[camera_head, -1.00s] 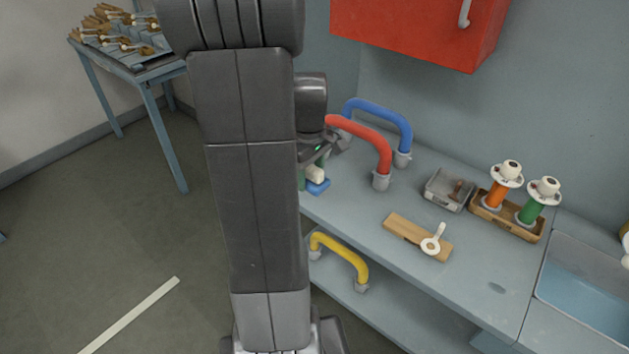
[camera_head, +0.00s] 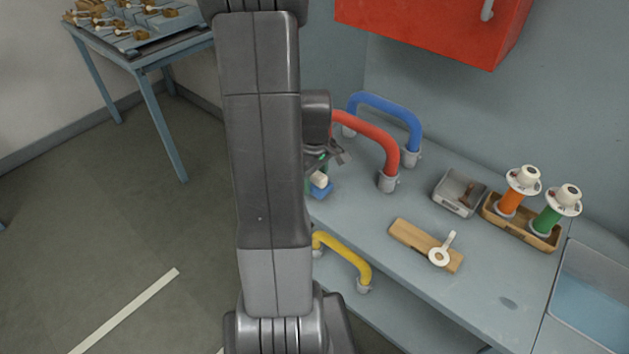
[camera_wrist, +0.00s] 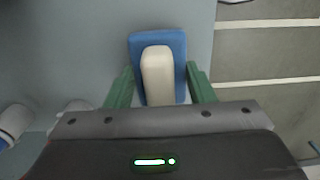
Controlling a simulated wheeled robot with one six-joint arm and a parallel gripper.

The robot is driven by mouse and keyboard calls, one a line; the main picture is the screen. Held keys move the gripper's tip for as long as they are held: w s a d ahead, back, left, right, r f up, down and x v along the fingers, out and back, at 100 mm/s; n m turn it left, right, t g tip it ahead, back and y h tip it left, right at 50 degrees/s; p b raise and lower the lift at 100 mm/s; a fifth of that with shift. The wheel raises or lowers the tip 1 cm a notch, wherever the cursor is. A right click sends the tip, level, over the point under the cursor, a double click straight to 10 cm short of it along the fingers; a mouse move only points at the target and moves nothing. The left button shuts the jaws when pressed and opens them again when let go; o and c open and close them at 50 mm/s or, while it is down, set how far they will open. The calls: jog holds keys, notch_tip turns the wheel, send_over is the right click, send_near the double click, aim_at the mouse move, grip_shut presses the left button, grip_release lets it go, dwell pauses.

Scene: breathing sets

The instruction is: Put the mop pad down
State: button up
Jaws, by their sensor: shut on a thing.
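The mop pad (camera_head: 322,190) is a blue pad with a cream block on top. It is at the left end of the grey-blue counter (camera_head: 370,217), near its front edge, partly hidden by my arm. The wrist view shows the blue pad (camera_wrist: 143,42) and cream block between the two green fingers of my gripper (camera_wrist: 160,68), over or on the grey-blue surface. My gripper (camera_head: 320,167) is shut on the pad. I cannot tell whether the pad touches the counter.
A red handle (camera_head: 383,138) and a blue handle (camera_head: 398,108) stand just right of my gripper. A grey tray (camera_head: 453,205), a wooden board (camera_head: 412,236) and a wooden caddy (camera_head: 543,240) lie farther right. A yellow handle (camera_head: 350,258) is on the lower shelf.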

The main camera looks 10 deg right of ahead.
jog(key=shift+f, duration=0.75)
jog(key=shift+f, duration=0.2)
jog(key=o, duration=1.2)
jog(key=shift+r, duration=0.1)
notch_tip(320, 180, up, 12)
jog(key=shift+r, duration=0.15)
